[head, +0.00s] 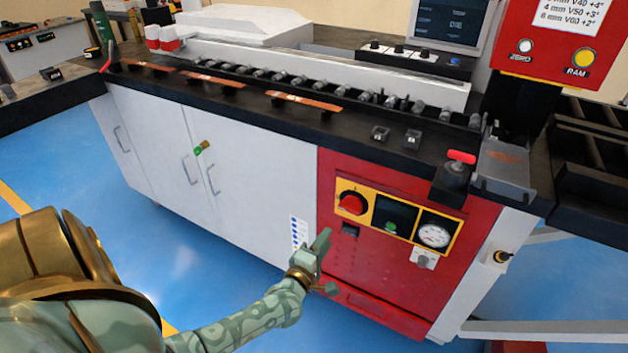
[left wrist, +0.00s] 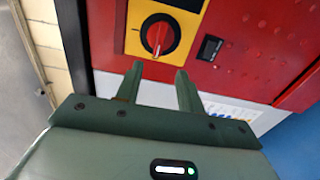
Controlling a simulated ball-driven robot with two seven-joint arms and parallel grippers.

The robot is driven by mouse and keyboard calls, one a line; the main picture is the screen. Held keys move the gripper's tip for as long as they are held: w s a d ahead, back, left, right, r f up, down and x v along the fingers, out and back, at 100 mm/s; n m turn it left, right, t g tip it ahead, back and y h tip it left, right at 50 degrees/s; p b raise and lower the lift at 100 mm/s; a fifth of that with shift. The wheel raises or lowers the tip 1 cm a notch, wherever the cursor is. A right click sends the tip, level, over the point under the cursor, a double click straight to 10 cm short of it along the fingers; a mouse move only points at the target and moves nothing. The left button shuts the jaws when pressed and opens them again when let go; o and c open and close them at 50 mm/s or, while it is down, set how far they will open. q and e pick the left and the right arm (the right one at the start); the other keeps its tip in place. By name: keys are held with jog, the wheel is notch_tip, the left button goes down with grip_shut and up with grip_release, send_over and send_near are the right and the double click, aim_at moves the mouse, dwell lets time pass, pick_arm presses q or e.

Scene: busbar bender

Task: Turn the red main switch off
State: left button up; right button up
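The red main switch (head: 351,203) is a round rotary knob on a yellow plate, on the red front panel (head: 375,267) of the machine. In the left wrist view the switch (left wrist: 158,35) has a black ring around it, and its grip lies roughly upright in the picture. I cannot read its marks. My left gripper (head: 328,264) is below and to the left of the switch in the head view. In the left wrist view my left gripper (left wrist: 159,73) is open and empty, its fingers pointing at the switch and apart from it. My right gripper is not in view.
A green button (head: 390,227) and a round gauge (head: 433,235) sit right of the switch. A small dark meter (head: 350,231) is below it. A red-handled lever (head: 461,157) stands on the bench edge above. Blue floor (head: 235,285) is free before the cabinet.

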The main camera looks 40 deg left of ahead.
pick_arm(q)
jog(key=v, duration=0.4)
jog(key=shift+f+p, duration=0.1)
jog(key=shift+p, duration=0.2)
